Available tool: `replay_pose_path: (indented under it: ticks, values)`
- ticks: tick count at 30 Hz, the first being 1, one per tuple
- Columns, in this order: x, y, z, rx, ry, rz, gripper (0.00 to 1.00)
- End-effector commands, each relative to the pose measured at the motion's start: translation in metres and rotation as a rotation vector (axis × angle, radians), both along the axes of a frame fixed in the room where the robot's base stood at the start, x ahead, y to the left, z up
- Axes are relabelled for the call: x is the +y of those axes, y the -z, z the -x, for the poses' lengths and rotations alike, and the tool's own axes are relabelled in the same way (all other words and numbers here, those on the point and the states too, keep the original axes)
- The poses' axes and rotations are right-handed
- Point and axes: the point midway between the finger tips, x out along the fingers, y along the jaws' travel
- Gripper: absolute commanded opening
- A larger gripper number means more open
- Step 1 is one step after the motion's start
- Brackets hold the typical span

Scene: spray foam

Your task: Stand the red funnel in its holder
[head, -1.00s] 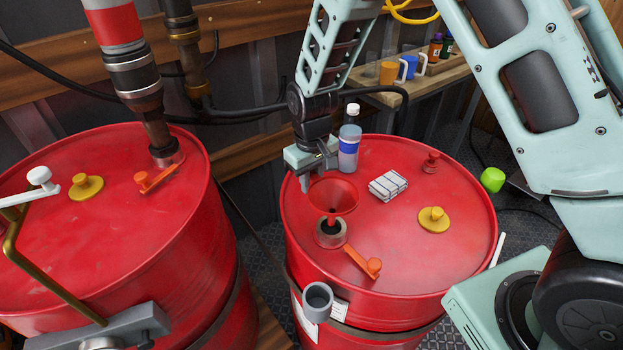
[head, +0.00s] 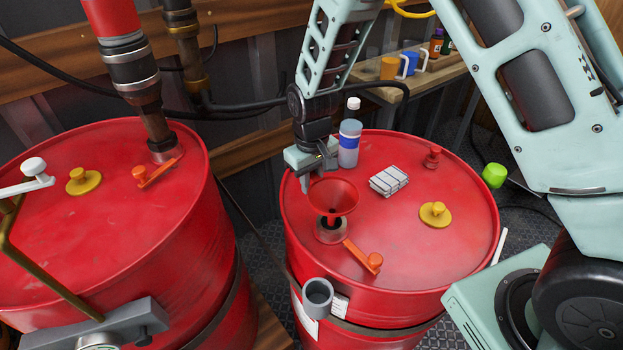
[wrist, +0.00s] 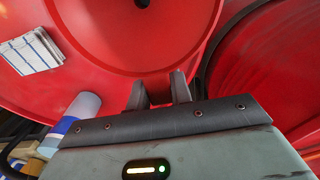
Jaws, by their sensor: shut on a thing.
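The red funnel (head: 333,193) is upright, wide mouth up, over a round grey-brown collar (head: 331,232) on the right drum's top. The spout's lower end overlaps the collar; I cannot tell how far it is inside. My gripper (head: 305,185) is shut on the funnel's left rim. In the wrist view the fingers (wrist: 158,90) meet the rim of the funnel (wrist: 150,40), whose dark hole is at the top edge. A grey open cup (head: 318,292), which looks like the holder, hangs empty on the drum's front edge, apart from the funnel.
The right red drum (head: 445,270) carries a bottle (head: 349,145), a white ribbed block (head: 389,181), a yellow cap (head: 435,214), a small red plug (head: 432,158) and an orange lever (head: 363,257). A second red drum (head: 110,240) stands left, with pipes behind it.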

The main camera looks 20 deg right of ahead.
Motion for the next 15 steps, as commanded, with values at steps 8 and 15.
replay_pose_path:
  ticks: [8,15]
  values:
    - [0.000,0.007,0.000,0.000,0.000,0.000,0.00]
    - [0.000,0.013,0.000,-0.001,0.000,0.000,0.00]
